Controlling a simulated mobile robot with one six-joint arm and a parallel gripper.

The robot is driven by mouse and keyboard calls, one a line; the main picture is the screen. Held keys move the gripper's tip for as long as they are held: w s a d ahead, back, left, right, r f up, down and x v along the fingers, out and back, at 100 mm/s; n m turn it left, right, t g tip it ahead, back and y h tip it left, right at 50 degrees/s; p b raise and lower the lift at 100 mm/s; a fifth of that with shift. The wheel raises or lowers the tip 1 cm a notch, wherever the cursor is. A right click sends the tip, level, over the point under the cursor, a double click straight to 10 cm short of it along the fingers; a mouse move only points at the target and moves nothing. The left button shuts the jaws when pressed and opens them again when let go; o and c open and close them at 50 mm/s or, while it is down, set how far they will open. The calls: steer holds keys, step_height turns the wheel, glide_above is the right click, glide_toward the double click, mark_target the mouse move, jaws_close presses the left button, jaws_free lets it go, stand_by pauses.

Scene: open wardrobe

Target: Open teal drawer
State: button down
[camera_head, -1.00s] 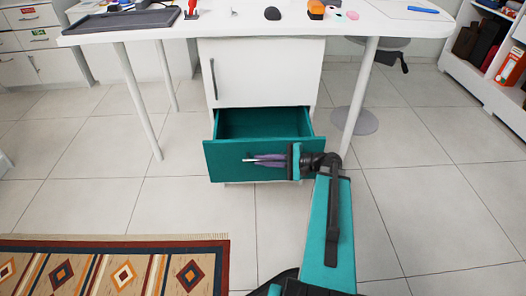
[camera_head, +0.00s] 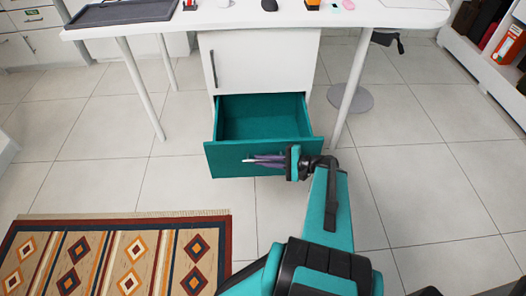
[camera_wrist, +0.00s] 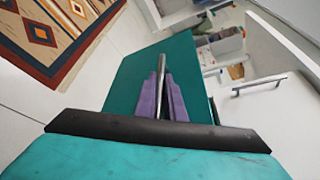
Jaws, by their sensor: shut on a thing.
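The teal drawer (camera_head: 228,160) is the lowest part of a white cabinet under the table. It stands well out from the cabinet, and its empty-looking inside shows from above. My gripper (camera_head: 262,161) is at the drawer's front face, to the right of its middle. In the wrist view, the purple fingers of my gripper (camera_wrist: 161,98) are closed around a grey metal bar handle (camera_wrist: 161,76) on the teal front (camera_wrist: 128,88). In the head view only the left end of the handle shows past the fingers.
A white door (camera_head: 262,65) with a vertical handle is shut above the drawer. Table legs (camera_head: 140,90) stand on both sides. A patterned rug (camera_head: 130,222) lies at the lower left. Tiled floor is clear on the right. A shelf (camera_head: 500,70) stands at the far right.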

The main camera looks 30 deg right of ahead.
steer(key=shift+s+a+p, duration=0.8)
steer(key=shift+s, duration=0.05)
steer(key=c, duration=2.1)
jaws_free()
steer(key=shift+d, duration=0.1)
steer(key=shift+d, duration=0.15)
steer(key=shift+p+v, duration=0.3)
steer(key=shift+v, duration=6.5)
